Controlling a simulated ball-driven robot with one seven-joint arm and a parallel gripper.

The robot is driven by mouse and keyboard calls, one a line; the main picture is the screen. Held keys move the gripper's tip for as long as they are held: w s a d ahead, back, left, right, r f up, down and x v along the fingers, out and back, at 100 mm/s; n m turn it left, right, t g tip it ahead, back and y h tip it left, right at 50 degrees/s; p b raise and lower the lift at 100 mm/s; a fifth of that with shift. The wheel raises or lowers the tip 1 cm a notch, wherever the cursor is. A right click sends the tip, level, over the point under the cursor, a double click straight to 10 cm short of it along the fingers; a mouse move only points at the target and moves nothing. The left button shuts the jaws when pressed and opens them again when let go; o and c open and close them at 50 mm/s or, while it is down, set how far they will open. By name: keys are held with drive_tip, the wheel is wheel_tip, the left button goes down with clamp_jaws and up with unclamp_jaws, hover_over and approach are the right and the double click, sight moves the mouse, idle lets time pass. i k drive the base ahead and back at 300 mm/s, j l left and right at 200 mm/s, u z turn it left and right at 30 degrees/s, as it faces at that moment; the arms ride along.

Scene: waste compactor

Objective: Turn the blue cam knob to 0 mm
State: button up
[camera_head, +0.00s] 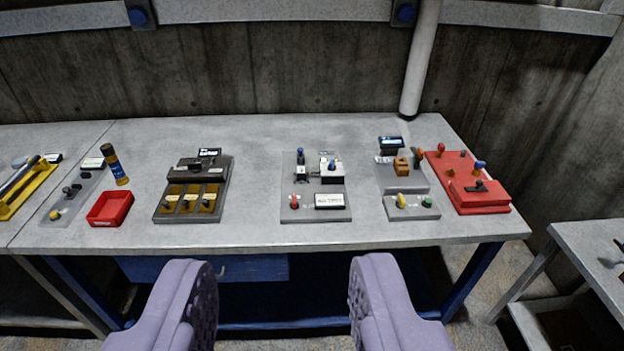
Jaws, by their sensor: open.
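My gripper (278,310) is open and empty at the bottom of the view, its two lilac fingers wide apart. It is in front of the table and away from all devices. On the grey plate (316,212) in the middle of the table, a blue knob (332,165) sits on a white block, and another blue-topped part (300,154) stands to its left. A third blue knob (480,166) is on the red device at the right. I cannot tell which is the cam knob. Settings and label text are too small to read.
A pale pipe (420,60) rises behind. Bare tabletop separates the devices.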

sight(332, 166)
drive_tip(key=i, duration=0.8)
drive_tip(key=i+j, duration=0.15)
drive_tip(key=i, duration=1.45)
drive_tip(key=j+z, duration=0.05)
